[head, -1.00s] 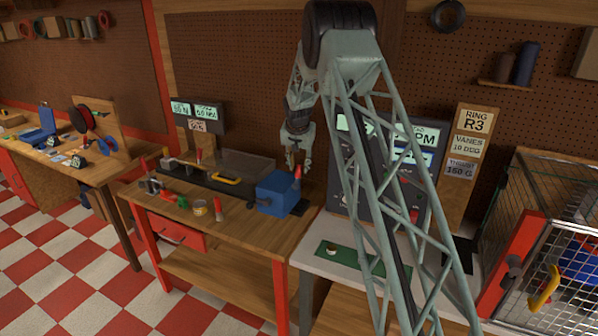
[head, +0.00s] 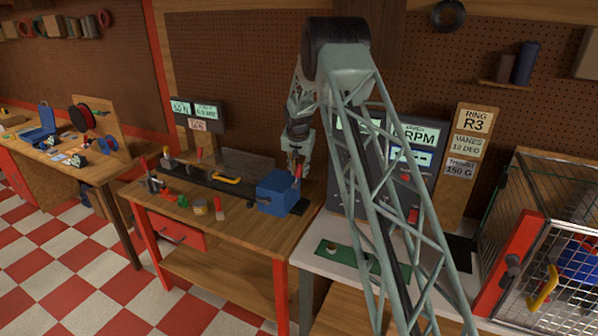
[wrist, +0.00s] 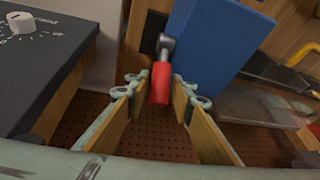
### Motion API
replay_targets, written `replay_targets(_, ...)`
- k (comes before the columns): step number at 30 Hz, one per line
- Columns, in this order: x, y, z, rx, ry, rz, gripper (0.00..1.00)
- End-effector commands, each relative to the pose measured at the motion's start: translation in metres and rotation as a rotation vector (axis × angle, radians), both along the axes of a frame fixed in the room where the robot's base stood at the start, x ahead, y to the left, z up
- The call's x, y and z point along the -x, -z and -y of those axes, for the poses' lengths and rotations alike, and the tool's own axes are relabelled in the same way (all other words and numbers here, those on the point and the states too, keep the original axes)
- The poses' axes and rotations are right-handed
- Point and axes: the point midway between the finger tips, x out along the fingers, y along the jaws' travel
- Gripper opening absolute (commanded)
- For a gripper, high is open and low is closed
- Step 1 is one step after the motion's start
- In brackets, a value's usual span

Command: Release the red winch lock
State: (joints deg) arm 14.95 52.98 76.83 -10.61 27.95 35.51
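The red winch lock is a short lever with a red grip (wrist: 161,84) and a dark metal pivot, on the side of the blue winch box (wrist: 208,38). In the head view the blue box (head: 276,194) sits at the right end of the middle bench, with the red grip (head: 298,172) upright at its back right. My gripper (wrist: 155,80) is open, its two fingers on either side of the red grip. Gaps seem to show on both sides, but contact is hard to judge. In the head view my gripper (head: 296,158) is just above the box.
A dark rail with a yellow handle (head: 227,179) and a clear cover runs left from the winch. A dark panel with a white dial (wrist: 22,22) stands close on the wrist view's left. Small tools and tins (head: 200,207) lie on the bench front.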

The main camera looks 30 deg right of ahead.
Motion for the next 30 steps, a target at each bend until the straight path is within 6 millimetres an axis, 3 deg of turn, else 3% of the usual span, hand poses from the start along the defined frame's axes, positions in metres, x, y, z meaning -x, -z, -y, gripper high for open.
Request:
replay_targets(7, 0.0, 0.0, 0.0, 0.0, 0.0, 0.0, 0.0)
replay_targets(30, -0.001, 0.001, 0.011, 0.031, 0.018, 0.025, 0.0)
